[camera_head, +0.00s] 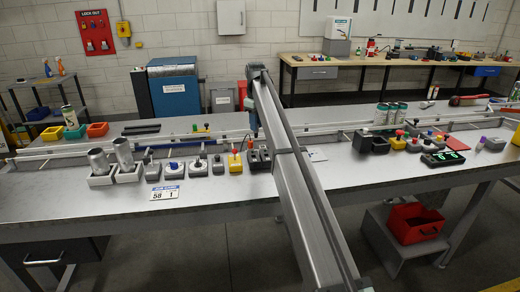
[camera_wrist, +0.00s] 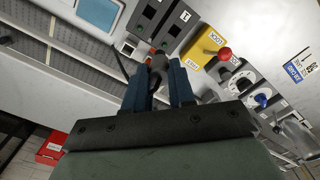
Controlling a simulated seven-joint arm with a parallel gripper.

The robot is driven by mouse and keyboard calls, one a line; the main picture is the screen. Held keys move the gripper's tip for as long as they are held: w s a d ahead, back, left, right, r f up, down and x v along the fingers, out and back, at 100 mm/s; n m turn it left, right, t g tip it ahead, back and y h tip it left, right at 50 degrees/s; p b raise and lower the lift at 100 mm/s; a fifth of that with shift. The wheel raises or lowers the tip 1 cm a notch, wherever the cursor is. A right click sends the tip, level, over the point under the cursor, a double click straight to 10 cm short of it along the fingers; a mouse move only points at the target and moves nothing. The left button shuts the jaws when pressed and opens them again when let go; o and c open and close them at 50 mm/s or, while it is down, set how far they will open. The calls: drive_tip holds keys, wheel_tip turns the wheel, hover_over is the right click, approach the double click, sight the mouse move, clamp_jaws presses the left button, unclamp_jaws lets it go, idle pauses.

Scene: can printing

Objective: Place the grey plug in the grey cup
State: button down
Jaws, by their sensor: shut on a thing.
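In the wrist view, my gripper (camera_wrist: 158,80) has its two blue fingers shut on a small dark grey plug (camera_wrist: 158,62). The plug's tip lies in front of the black switch boxes; I cannot tell whether it touches them. In the head view, my gripper (camera_head: 254,128) hangs above the row of control boxes on the table, and the plug is too small to make out. Two grey metal cup-like cylinders, one on the left (camera_head: 98,160) and one on the right (camera_head: 123,152), stand upright in white holders at the left. I cannot tell which is the task's grey cup.
A yellow box with a red knob (camera_wrist: 208,50) and a grey box with a blue knob (camera_wrist: 262,98) stand close by. Coloured bins (camera_head: 75,131) stand at the back left. The front strip of table is mostly clear.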

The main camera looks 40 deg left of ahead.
drive_tip(key=w+a, duration=0.2)
drive_tip(key=w, duration=0.5)
drive_tip(key=shift+d+f, duration=0.15)
drive_tip(key=shift+f, duration=2.45)
drive_tip(key=shift+d+f, duration=0.1)
drive_tip(key=shift+f, duration=2.5)
drive_tip(key=shift+f, duration=0.1)
drive_tip(key=c, duration=0.9)
unclamp_jaws()
drive_tip(key=shift+c, duration=0.2)
wheel_tip(320, 180, up, 12)
